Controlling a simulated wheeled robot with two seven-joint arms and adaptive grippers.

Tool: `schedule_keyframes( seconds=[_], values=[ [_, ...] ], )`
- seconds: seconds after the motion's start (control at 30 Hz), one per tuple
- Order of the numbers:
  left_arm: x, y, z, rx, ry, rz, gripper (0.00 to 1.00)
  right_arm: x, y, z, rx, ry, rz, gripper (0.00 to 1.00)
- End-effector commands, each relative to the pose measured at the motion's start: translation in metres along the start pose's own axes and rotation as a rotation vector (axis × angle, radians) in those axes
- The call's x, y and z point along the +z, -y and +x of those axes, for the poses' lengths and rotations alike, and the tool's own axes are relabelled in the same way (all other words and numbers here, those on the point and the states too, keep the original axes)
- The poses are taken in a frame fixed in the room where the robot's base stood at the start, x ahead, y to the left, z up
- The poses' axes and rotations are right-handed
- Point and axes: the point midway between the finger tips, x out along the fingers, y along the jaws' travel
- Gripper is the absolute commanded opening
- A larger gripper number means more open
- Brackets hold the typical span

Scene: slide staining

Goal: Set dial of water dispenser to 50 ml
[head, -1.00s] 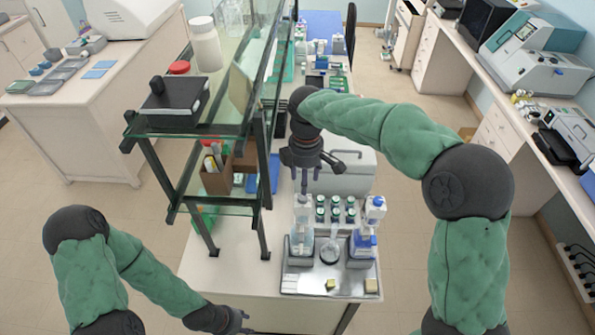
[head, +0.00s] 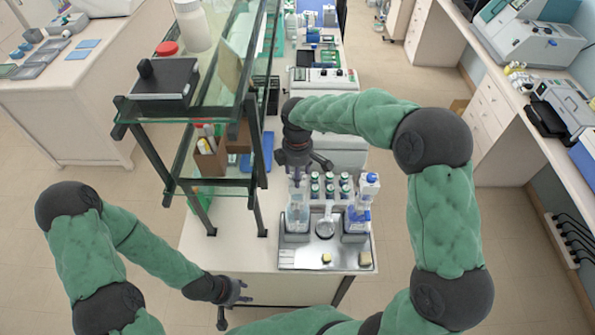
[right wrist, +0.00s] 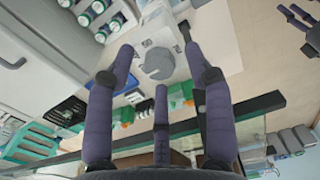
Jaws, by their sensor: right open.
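Two bottle-top dispensers stand at the back of a metal tray (head: 300,257). The left dispenser (head: 297,218) is clear and pale. The right dispenser (head: 358,217) has a blue label and a white-blue top. I cannot read which holds water. My right gripper (head: 297,175) points down just above the left dispenser and hides its top. In the right wrist view, my open right gripper (right wrist: 160,62) has its three fingers spread around a round grey dial (right wrist: 158,63), with no clear contact. My left gripper (head: 234,303) is open and empty beside the table's front left.
Several green-capped bottles (head: 330,186) stand in a rack behind the dispensers. A round dish (head: 325,227) lies between them. A glass shelf unit (head: 215,183) rises close on the left. The tray's front is mostly clear.

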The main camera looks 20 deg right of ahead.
Motion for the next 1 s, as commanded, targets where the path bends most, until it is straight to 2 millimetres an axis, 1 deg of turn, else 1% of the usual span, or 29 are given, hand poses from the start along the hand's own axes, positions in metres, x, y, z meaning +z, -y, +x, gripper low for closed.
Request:
schedule_keyframes(
  seconds=[0.1,0.33,0.37,0.4,0.47,0.5,0.53,1.0],
  values=[
    [-0.0001,-0.0002,-0.0006,0.0,0.0,0.0,0.4,0.0001,0.0004,0.0043,-0.001,0.001,0.0,0.53],
    [-0.0001,-0.0002,-0.0005,0.0,0.0,0.0,0.4,0.0001,0.0003,0.0049,-0.001,0.001,0.0,0.53],
    [-0.0001,-0.0002,-0.0005,0.0,0.0,0.0,0.4,0.0001,0.0003,0.0048,-0.001,0.001,0.0,0.47],
    [-0.0001,-0.0002,-0.0005,0.0,0.0,0.0,0.4,0.0001,0.0002,0.0048,-0.001,0.0,0.0,0.36],
    [-0.0001,-0.0002,-0.0005,0.0,0.0,0.0,0.4,0.0001,0.0002,0.0047,-0.001,0.0,0.0,0.19],
    [-0.0001,-0.0002,-0.0005,0.0,0.0,0.0,0.4,0.0001,0.0002,0.0046,-0.001,0.0,0.0,0.08],
    [-0.0001,-0.0002,-0.0005,0.0,0.0,0.0,0.4,0.0001,0.0002,0.0046,-0.001,0.0,0.0,0.0],
    [-0.0001,-0.0001,-0.0001,0.0,0.0,0.0,0.4,0.0,0.0004,0.0049,-0.001,0.001,0.004,0.0]
  ],
)
